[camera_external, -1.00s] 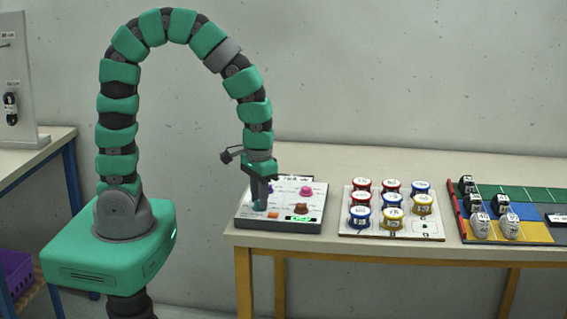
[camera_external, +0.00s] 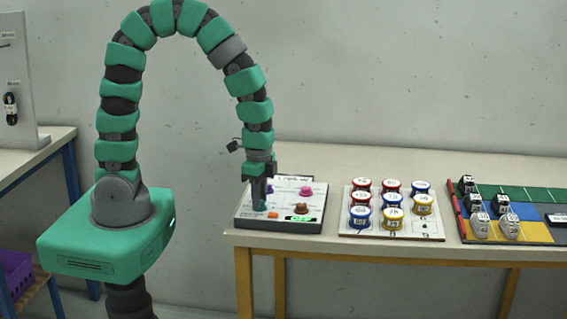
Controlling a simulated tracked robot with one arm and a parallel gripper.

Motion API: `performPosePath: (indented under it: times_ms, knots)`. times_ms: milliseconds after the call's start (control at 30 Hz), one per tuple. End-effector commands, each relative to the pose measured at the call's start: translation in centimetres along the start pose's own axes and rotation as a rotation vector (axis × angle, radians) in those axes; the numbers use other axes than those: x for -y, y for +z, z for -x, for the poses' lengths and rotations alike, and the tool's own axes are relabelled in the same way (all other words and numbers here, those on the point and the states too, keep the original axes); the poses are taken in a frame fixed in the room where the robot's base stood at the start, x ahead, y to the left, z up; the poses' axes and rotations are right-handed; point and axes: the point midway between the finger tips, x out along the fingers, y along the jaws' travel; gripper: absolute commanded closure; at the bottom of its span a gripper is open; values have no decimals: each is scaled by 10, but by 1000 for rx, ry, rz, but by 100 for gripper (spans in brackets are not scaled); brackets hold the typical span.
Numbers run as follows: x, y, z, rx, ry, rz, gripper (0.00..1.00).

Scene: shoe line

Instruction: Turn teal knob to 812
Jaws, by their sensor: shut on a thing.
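A control panel (camera_external: 287,222) with a light top lies at the left end of the table. My gripper (camera_external: 260,203) points down over the panel's left front part and is shut on the teal knob (camera_external: 259,207), which is mostly hidden between the fingers. On the panel, a pink knob (camera_external: 306,191) sits at the back right and a brown knob (camera_external: 302,208) at the front right. A purple knob shows partly behind my gripper. A small green-lit display (camera_external: 298,219) is at the front edge; its digits are too small to read. An orange piece (camera_external: 273,215) is left of it.
A white board (camera_external: 352,229) with several red, blue and yellow lidded tins stands right of the panel. A coloured mat (camera_external: 533,208) with several shoes is farther right. A side table (camera_external: 40,152) stands at the left. The table behind the panel is clear.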

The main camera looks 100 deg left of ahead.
Motion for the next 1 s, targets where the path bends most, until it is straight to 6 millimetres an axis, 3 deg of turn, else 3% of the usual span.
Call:
performPosePath:
  times_ms: [1000]
  knots:
    - [0,-2,3,-5,-3,-884,97]
